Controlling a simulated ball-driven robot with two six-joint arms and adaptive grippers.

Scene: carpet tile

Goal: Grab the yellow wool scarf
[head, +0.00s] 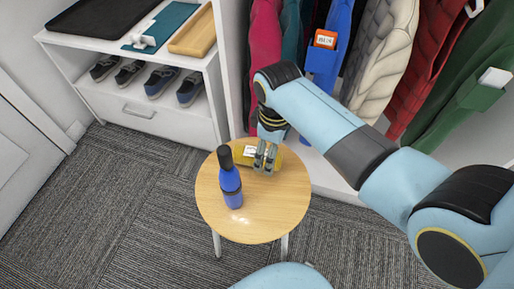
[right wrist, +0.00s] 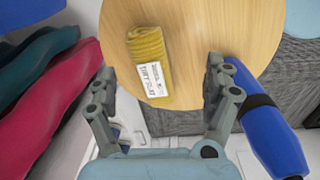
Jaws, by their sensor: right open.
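The yellow wool scarf (head: 292,171) lies folded on a round wooden table, partly hidden behind my right gripper (head: 265,163) in the head view. In the right wrist view the scarf (right wrist: 151,57) shows ribbed yellow fabric with a white printed label. My right gripper (right wrist: 160,98) is open there, its two fingers apart, with the scarf ahead between them and nearer the left finger. Nothing is held between the fingers. My left gripper is not in view.
A blue bottle with a dark cap (head: 230,180) stands on the round table (head: 262,222), left of the gripper; in the right wrist view the bottle (right wrist: 270,130) is beside the right finger. Coats (head: 385,50) hang behind. A white shoe shelf (head: 140,105) stands at the back left.

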